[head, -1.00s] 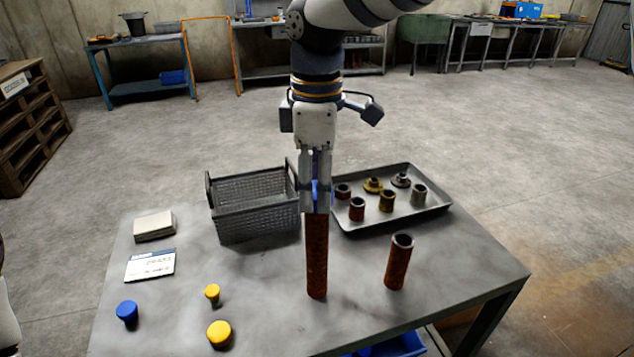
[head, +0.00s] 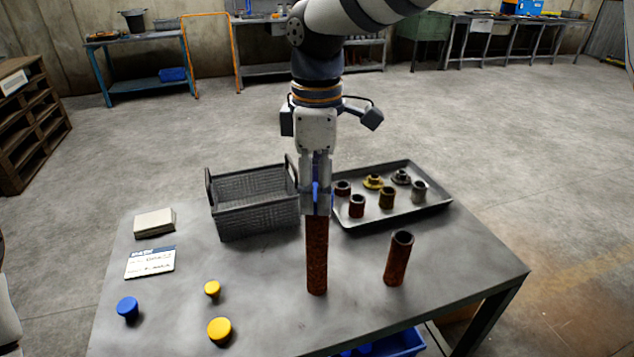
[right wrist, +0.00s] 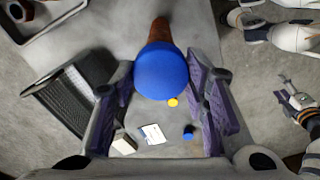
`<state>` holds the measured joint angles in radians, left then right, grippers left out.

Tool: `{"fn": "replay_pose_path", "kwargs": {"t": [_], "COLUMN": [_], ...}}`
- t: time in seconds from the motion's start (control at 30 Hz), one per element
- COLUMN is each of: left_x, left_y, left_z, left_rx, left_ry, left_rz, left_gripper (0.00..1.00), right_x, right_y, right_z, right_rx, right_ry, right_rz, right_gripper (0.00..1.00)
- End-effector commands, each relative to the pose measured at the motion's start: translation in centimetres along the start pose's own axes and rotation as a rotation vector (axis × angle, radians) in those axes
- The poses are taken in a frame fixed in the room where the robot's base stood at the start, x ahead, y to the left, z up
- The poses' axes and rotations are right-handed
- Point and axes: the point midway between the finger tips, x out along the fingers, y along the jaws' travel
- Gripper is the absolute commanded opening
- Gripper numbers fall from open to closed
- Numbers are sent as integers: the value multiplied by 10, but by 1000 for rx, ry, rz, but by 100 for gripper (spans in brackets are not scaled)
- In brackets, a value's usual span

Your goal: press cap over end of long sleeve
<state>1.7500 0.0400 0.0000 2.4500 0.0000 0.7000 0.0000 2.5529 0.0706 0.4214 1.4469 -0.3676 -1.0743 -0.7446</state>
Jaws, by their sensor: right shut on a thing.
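The long sleeve (head: 317,255), a rust-brown tube, stands upright on the table in the head view. My right gripper (head: 316,205) is right above its top end, pointing down, shut on a blue cap (right wrist: 162,72). A little of the blue cap shows between the fingers in the head view (head: 316,190). In the right wrist view the cap covers the sleeve's end, and the sleeve's side (right wrist: 160,32) shows beyond it. How far the cap sits over the end is hidden. My left gripper (right wrist: 298,100) shows small at the right wrist view's right edge; its jaws are unclear.
A shorter rusty sleeve (head: 398,258) stands to the right. A tray (head: 437,208) of several metal fittings and a grey basket (head: 254,210) lie behind. A blue cap (head: 127,308), yellow caps (head: 219,330) (head: 212,288), a card (head: 150,262) and a pale stack (head: 154,223) are left.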

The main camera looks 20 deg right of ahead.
Motion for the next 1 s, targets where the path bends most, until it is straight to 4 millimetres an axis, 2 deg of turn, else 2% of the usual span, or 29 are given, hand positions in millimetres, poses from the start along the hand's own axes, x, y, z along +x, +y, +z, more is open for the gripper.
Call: {"fn": "replay_pose_path", "kwargs": {"t": [0.57,1.0], "left_x": [0,0], "left_y": [0,0], "left_z": [0,0], "left_rx": [0,0], "left_ry": [0,0], "left_rz": [0,0], "left_gripper": [51,51], "right_x": [0,8], "right_y": [0,0], "right_z": [0,0], "right_rx": [0,-1], "right_ry": [0,0], "right_rz": [0,0], "right_gripper": [22,22]}}
